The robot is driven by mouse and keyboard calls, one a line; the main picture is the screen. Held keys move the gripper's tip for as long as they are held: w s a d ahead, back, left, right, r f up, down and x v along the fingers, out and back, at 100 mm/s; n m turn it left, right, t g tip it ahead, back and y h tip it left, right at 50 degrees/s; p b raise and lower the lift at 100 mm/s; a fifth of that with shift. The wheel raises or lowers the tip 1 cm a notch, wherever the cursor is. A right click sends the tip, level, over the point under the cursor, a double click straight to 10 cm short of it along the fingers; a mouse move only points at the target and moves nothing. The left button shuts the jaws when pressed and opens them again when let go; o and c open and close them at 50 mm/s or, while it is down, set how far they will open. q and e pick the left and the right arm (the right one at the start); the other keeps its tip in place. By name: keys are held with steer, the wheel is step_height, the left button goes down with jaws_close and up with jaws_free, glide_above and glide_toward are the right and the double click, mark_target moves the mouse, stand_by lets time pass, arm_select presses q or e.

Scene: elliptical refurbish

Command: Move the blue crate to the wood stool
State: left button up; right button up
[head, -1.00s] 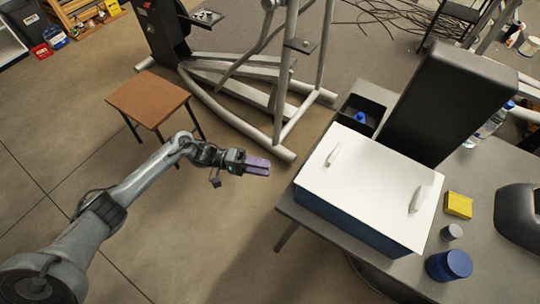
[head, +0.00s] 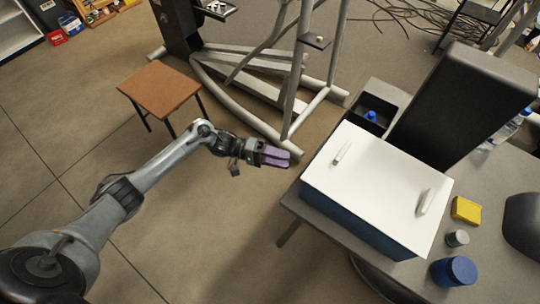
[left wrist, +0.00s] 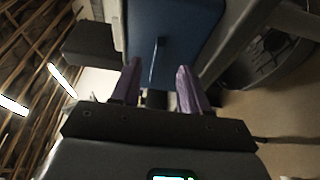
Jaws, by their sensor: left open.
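The blue crate (head: 352,218) stands on the grey table, with a white top bearing two white handles. Its blue side shows in the left wrist view (left wrist: 185,35), with a small bar-like handle sticking out. The wood stool (head: 160,88), with a brown top and dark legs, stands on the floor to the left; its top is bare. My left gripper (head: 275,157) has purple fingers. It is just left of the crate's left end, apart from it and empty. In the left wrist view its open fingers (left wrist: 157,75) point toward the crate's blue side. My right gripper is not in view.
On the grey table (head: 480,205) are a yellow block (head: 466,210), a small grey cylinder (head: 457,238), a blue jar (head: 453,271) and a black tray (head: 375,110). A dark upright panel (head: 460,105) stands behind the crate. The elliptical frame (head: 290,105) stands behind my left gripper.

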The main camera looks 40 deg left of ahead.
arm_select(q)
steer(key=shift+b+x, duration=0.45)
steer(key=shift+x, duration=3.05)
jaws_close()
